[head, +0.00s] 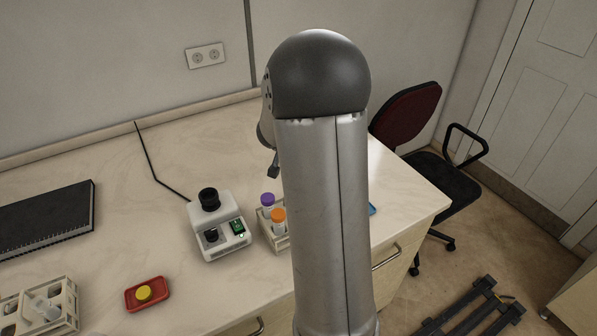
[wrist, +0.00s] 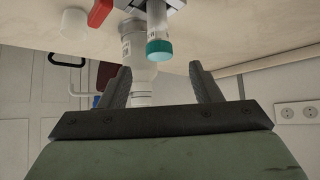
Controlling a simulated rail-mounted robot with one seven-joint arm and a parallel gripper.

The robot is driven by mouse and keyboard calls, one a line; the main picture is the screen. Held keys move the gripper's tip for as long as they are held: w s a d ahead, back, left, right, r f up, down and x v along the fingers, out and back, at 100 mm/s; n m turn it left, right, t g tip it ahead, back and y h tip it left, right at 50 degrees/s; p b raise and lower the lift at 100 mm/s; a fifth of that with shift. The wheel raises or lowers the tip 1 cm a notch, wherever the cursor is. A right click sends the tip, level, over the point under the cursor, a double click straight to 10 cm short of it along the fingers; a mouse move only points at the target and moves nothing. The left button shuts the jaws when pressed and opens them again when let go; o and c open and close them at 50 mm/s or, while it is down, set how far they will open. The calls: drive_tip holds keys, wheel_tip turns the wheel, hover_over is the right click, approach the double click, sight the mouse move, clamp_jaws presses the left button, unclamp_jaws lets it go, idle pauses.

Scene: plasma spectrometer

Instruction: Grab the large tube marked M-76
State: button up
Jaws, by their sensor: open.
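In the wrist view, which shows the scene upside down, my gripper (wrist: 161,78) is open, with its two dark fingers apart and nothing held between them. Beyond the fingers is a tube with a teal cap (wrist: 157,48), held in a dark and grey holder. Beside it and partly behind it is a wider whitish container (wrist: 135,48) with a small label too small to read. I cannot make out the marking M-76 on anything. In the head view my arm hides most of my gripper and the bench behind it.
In the head view, a rack holds a purple-capped tube (head: 268,200) and an orange-capped tube (head: 278,216). A white device (head: 228,245) stands left of it. A chair (head: 455,185) stands beyond the bench.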

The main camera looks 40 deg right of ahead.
drive_tip(key=b+x, duration=0.2)
drive_tip(key=x, duration=0.6)
drive_tip(key=shift+w+d+f, duration=0.15)
drive_tip(key=shift+d+f, duration=0.1)
drive_tip(key=shift+d, duration=0.05)
clamp_jaws()
